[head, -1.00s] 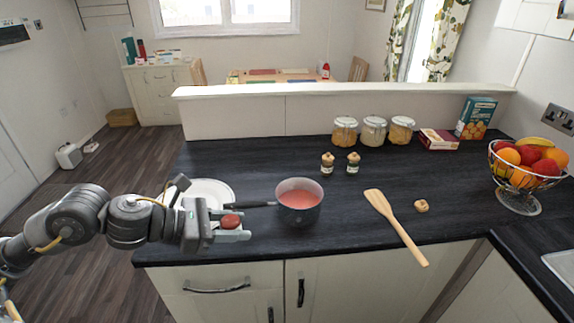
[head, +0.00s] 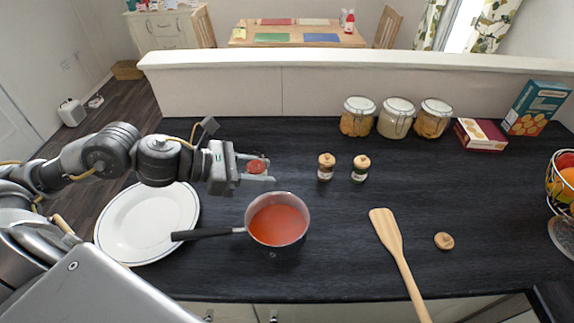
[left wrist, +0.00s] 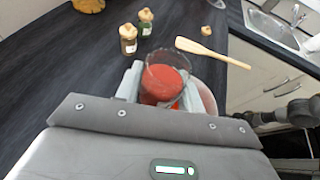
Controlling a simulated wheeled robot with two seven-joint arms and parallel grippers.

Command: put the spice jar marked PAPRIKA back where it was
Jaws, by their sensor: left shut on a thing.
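My left gripper (head: 258,168) is shut on a small glass jar of red powder (head: 257,166). It holds the jar above the counter, behind and left of the saucepan. The left wrist view shows the jar (left wrist: 163,82) between the fingers, its open top facing the camera. No label on it is readable. Two similar corked spice jars, one brown (head: 325,168) and one greenish (head: 361,169), stand side by side to the right of the gripper. A loose round cork lid (head: 444,240) lies on the counter at the right.
The saucepan (head: 278,222) holds red liquid, its handle reaching over a white plate (head: 148,222). A wooden spatula (head: 390,240) lies right of it. Several storage jars (head: 396,120) and boxes (head: 480,134) stand by the back ledge. Counter left of the spice jars is clear.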

